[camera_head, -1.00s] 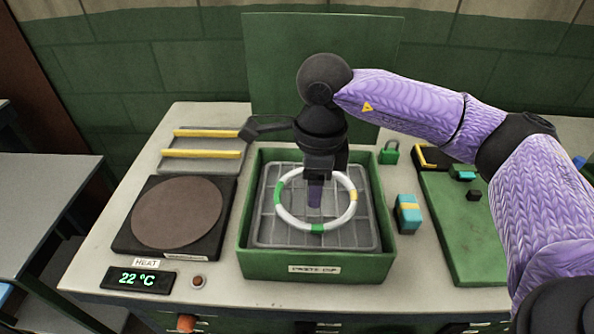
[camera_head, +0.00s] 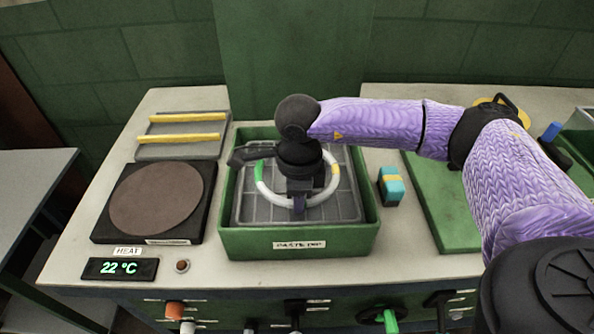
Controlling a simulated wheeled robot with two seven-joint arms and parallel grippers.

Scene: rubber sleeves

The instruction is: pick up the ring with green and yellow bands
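The ring (camera_head: 259,171) is white with a green band on its left and a yellow band at its upper right. It is at the tray's grey grid (camera_head: 345,205) inside the green box (camera_head: 350,242). My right gripper (camera_head: 299,206) points down over the ring. Its fingers overlap the ring's near side and hide part of it, including where the near green band was seen. I cannot tell whether the fingers are open or closed, or whether they touch the ring. My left gripper is not in view.
A heating plate (camera_head: 163,200) and a rack with two yellow bars (camera_head: 180,139) are left of the box. A teal and yellow block (camera_head: 391,186) stands just right of it. A green board (camera_head: 445,215) lies farther right, under my arm.

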